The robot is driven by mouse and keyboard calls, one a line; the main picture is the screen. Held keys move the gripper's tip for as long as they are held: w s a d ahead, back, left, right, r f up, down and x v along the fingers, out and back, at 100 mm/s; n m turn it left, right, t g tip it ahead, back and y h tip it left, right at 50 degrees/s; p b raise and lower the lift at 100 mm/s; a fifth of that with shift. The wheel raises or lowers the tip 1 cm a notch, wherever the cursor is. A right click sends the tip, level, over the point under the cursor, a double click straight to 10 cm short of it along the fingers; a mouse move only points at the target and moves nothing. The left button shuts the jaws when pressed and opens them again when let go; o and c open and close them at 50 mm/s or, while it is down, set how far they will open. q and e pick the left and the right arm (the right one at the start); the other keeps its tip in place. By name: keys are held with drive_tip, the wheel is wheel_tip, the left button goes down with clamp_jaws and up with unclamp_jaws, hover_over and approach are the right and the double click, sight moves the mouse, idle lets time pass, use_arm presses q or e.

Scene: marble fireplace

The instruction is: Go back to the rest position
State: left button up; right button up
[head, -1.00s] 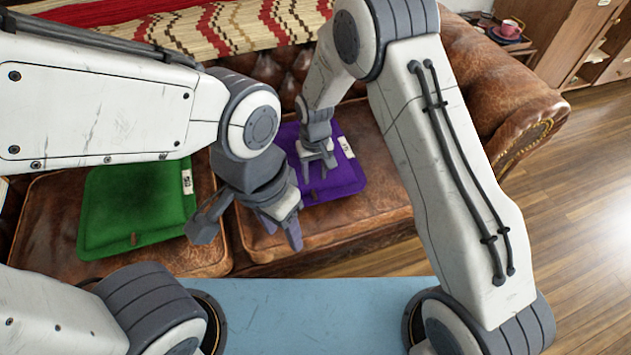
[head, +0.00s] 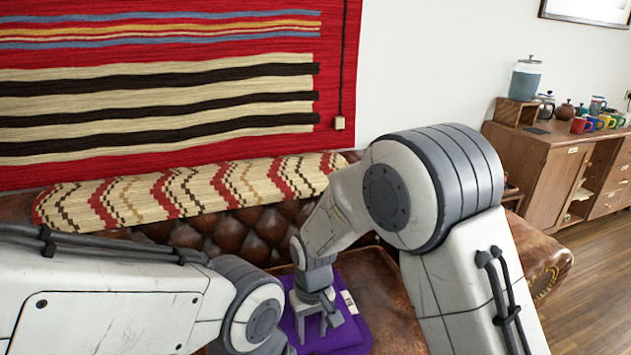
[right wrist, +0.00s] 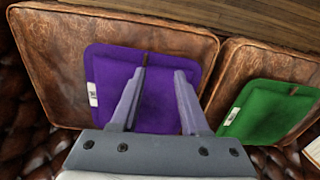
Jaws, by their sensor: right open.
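My right gripper (head: 318,322) is open above the purple cushion (head: 352,332) on the leather sofa. In the right wrist view its two fingers (right wrist: 158,92) are spread, with nothing between them but the purple cushion (right wrist: 114,67) beyond. Whether the fingertips touch the cushion I cannot tell. My left arm comes in from the left in the head view, and its gripper is out of the picture below. A green cushion (right wrist: 262,112) lies beside the purple one on the neighbouring seat in the right wrist view.
The brown leather sofa (head: 395,292) stands before me, with a patterned throw (head: 190,196) along its back. A striped red rug (head: 170,100) hangs on the wall behind. A wooden sideboard (head: 545,175) with a jar and several mugs stands at the right. Wood floor (head: 600,270) is open at the right.

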drive_tip(key=s+d+r+n, duration=0.1)
drive_tip(key=s+d+r, duration=0.1)
drive_tip(key=s+r, duration=0.35)
drive_tip(key=s+d+r+n, duration=0.1)
drive_tip(key=s+d+r, duration=0.15)
drive_tip(key=s, duration=0.65)
drive_tip(key=s+d+r+n, duration=0.1)
drive_tip(key=s+r, duration=0.3)
drive_tip(key=s, duration=0.3)
wheel_tip(320, 180, up, 17)
drive_tip(key=p, duration=1.6)
drive_tip(key=shift+y+p, duration=0.3)
drive_tip(key=shift+y, duration=0.1)
drive_tip(key=shift+f, duration=0.15)
